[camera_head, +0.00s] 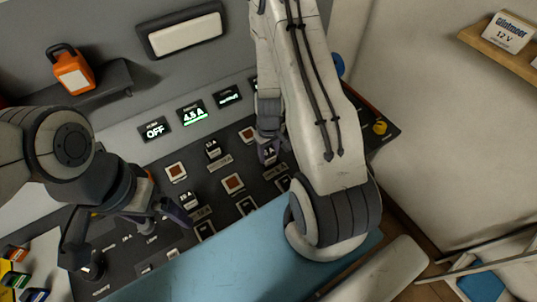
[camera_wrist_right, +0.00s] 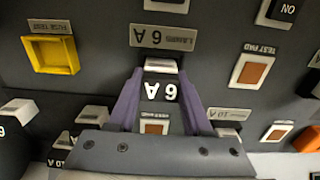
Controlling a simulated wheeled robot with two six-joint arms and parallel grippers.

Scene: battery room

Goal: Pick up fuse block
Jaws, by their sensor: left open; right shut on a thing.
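The fuse block (camera_wrist_right: 160,91) is dark with a pale end and an upside-down "6 A" mark in the right wrist view. My right gripper (camera_wrist_right: 162,97) has its purple fingers on both sides of it and is shut on it. In the head view my right gripper (camera_head: 268,150) is over the panel, partly hidden by my arm, and the block's mark shows small there. I cannot tell whether the block is seated or lifted. My left gripper (camera_head: 125,228) is open and empty over the panel's left part.
The dark panel (camera_head: 222,212) carries several other fuse blocks and orange test pads (camera_wrist_right: 253,72). A yellow fuse test socket (camera_wrist_right: 72,55) and a "LAMPS 6 A" label (camera_wrist_right: 163,38) are close by. A blue mat (camera_head: 225,260) lies in front. Displays (camera_head: 155,129) line the back.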

